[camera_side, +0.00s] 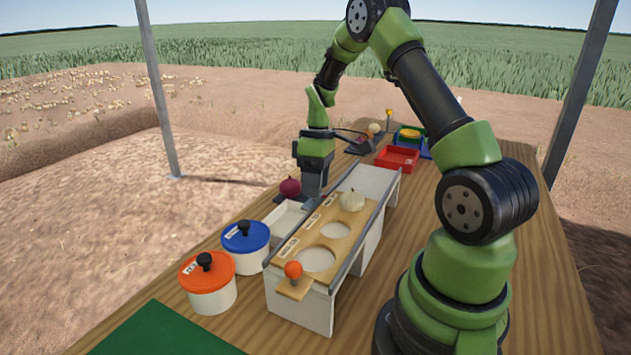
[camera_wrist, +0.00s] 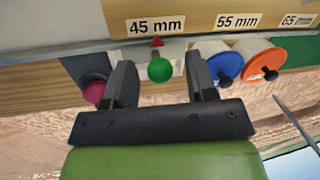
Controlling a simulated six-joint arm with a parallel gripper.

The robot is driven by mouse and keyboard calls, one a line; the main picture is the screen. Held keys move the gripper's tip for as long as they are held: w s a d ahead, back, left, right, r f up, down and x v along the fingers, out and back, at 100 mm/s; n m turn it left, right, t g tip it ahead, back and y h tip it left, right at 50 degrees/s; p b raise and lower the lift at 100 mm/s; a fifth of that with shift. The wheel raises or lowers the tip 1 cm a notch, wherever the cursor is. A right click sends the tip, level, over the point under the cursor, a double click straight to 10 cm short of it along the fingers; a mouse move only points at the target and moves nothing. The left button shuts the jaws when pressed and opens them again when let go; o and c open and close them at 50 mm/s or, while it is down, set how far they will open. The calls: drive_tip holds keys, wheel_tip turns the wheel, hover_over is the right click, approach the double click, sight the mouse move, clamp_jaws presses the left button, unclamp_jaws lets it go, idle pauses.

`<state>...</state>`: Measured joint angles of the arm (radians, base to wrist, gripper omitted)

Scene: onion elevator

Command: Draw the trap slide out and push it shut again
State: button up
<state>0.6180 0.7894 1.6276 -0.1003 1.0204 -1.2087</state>
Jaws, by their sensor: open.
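In the wrist view a green ball knob (camera_wrist: 160,68) stands out in front of a white panel, below the "45 mm" label (camera_wrist: 155,26) and a small red pointer. My gripper (camera_wrist: 161,82) is open, with one finger on each side of the knob and visible gaps to both. In the side view my gripper (camera_side: 313,185) points down at the left side of the wooden-topped sorter (camera_side: 318,231), and the green knob is hidden there. An orange ball knob (camera_side: 293,269) sits on a wooden tab at the sorter's near end. I cannot tell which knob belongs to the trap slide.
A red onion (camera_side: 290,188) lies just left of my gripper. A pale onion (camera_side: 352,200) is on the sorter. A blue-lidded pot (camera_side: 246,239) and an orange-lidded pot (camera_side: 207,285) stand left of it. A red tray (camera_side: 397,158) is behind; a green mat (camera_side: 160,335) lies in front.

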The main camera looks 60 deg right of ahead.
clamp_jaws()
drive_tip(key=w, duration=0.8)
drive_tip(key=shift+w, duration=0.35)
unclamp_jaws()
wheel_tip(320, 180, up, 10)
drive_tip(key=d, duration=0.2)
drive_tip(key=shift+w, duration=0.15)
drive_tip(key=shift+f, duration=0.1)
idle(1.4)
